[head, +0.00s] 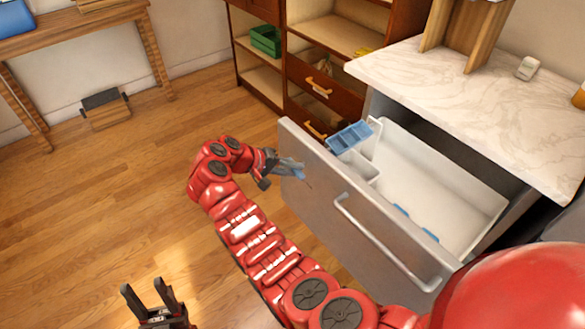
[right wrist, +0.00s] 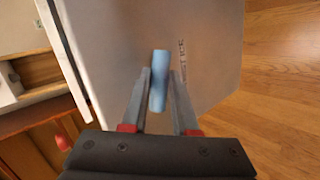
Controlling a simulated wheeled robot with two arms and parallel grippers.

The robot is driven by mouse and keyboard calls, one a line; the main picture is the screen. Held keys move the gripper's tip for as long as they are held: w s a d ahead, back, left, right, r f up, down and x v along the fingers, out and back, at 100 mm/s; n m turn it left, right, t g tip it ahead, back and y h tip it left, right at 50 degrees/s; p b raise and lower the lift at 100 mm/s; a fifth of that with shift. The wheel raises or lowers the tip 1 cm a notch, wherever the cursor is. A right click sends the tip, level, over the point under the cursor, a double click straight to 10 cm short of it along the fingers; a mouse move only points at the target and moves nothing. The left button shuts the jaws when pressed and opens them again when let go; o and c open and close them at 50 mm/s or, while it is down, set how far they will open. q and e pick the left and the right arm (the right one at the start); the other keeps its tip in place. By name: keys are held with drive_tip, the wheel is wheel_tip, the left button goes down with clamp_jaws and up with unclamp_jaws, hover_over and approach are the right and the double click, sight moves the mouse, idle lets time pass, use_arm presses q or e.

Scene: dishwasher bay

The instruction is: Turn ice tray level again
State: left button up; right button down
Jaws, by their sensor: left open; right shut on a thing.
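My right gripper (head: 280,166) is in front of the left end of the open drawer. It is shut on a light blue thing (head: 291,169). In the right wrist view this thing (right wrist: 159,80) shows as a narrow upright strip between the fingers (right wrist: 158,105); whether it is an ice tray on edge I cannot tell. A blue tray with compartments (head: 350,137) rests, a little tilted in the picture, at the left end of the drawer, apart from the gripper. My left gripper (head: 150,300) is open and empty over the floor at the lower left.
The open drawer (head: 385,235) holds a white bin (head: 470,200) with small blue pieces (head: 430,234) in it. A marble counter (head: 470,90) is above it. A wooden shelf (head: 335,35) stands behind.

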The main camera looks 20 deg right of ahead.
drive_tip(key=shift+w+f+n+g+h+b, duration=0.15)
drive_tip(key=shift+n+g+h+b, duration=0.8)
drive_tip(key=shift+b, duration=2.85)
drive_tip(key=shift+y, duration=0.25)
drive_tip(key=c, duration=1)
unclamp_jaws()
drive_tip(key=shift+a, duration=0.1)
